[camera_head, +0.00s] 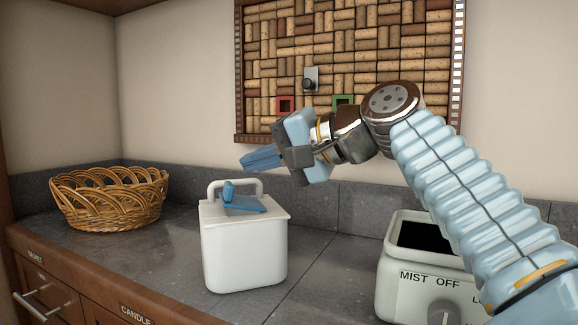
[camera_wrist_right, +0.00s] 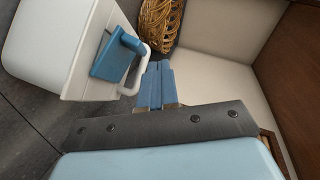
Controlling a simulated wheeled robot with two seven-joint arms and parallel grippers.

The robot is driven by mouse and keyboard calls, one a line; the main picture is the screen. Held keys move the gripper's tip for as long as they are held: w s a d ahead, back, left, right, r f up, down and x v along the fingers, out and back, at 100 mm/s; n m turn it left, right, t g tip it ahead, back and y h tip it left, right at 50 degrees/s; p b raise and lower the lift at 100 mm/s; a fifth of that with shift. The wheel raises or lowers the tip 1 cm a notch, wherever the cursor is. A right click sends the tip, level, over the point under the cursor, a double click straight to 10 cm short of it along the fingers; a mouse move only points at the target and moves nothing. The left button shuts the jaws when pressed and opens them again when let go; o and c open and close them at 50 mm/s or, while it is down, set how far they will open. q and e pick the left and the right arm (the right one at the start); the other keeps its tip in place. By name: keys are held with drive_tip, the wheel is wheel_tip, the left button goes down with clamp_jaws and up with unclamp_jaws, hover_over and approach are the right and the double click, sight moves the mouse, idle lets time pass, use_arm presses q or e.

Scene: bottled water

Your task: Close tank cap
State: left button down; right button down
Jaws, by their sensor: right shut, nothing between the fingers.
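The white tank (camera_head: 245,255) stands on the grey counter, with a white handle (camera_head: 236,183) at the back of its top. Its blue cap (camera_head: 244,204) lies flat or nearly flat on the top, with a small blue knob standing up from it; I cannot tell whether it is fully seated. The wrist view also shows the tank (camera_wrist_right: 60,45) and the cap (camera_wrist_right: 112,60) beside the fingers. My right gripper (camera_head: 260,161) is shut and empty, above and slightly behind the cap, apart from it. It also shows in the wrist view (camera_wrist_right: 154,85). My left gripper is not in view.
A wicker basket (camera_head: 110,198) stands at the left on the counter. A white humidifier base (camera_head: 425,285) with a dark opening and a knob stands at the right, under my right arm. A cork board (camera_head: 345,50) hangs on the wall behind. Drawers lie below the counter's front edge.

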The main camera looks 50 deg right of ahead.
sight(227, 219)
drive_tip(key=shift+w+a+f, duration=0.25)
drive_tip(key=shift+w+a, duration=0.05)
drive_tip(key=shift+a, duration=0.35)
drive_tip(key=shift+w+a+f, duration=0.2)
drive_tip(key=shift+w+a, duration=0.1)
drive_tip(key=shift+a, duration=0.3)
drive_tip(key=shift+w+a+f+b, duration=0.55)
drive_tip(key=shift+a+f, duration=0.25)
drive_tip(key=shift+a, duration=0.1)
drive_tip(key=shift+a, duration=0.1)
drive_tip(key=shift+w+r+p, duration=0.1)
drive_tip(key=shift+r+p, duration=0.3)
drive_tip(key=shift+p, duration=0.1)
drive_tip(key=s+a+r+p, duration=0.2)
drive_tip(key=s+r, duration=0.4)
drive_tip(key=r, duration=0.4)
drive_tip(key=shift+s+a+p, duration=0.2)
drive_tip(key=shift+a+p, duration=0.1)
drive_tip(key=shift+a, duration=0.35)
